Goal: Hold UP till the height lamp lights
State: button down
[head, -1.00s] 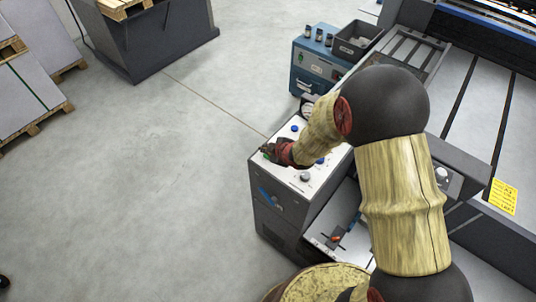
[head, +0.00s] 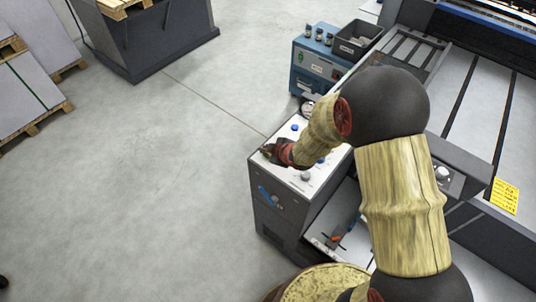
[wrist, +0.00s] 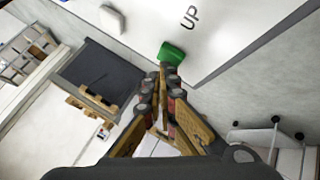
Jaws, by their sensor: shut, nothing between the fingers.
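The control panel (head: 325,176) is the white top of a dark grey cabinet. In the wrist view, a green button (wrist: 172,52) sits on it beside the printed word UP (wrist: 190,17). My gripper (wrist: 168,70) is shut and empty. Its fingertips overlap the lower part of the green button in that view; whether they touch or press it I cannot tell. In the head view my gripper (head: 268,152) is at the panel's left edge and largely hides the button. I cannot make out a height lamp or whether one is lit.
A white button (wrist: 111,19) is near UP. The panel also has a blue button (head: 295,127) and a grey knob (head: 305,176). A blue box (head: 316,68) and a dark bin (head: 357,40) stand behind; the large machine (head: 470,85) is right.

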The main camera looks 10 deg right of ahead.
aim_at(266, 155)
jog(key=shift+f+b, duration=0.4)
jog(key=shift+f, duration=0.05)
dwell(3.4)
dwell(1.8)
jog(key=shift+r+p, duration=0.7)
jog(key=shift+r, duration=0.2)
jog(key=shift+r+p, duration=1.95)
jog(key=shift+r, duration=0.6)
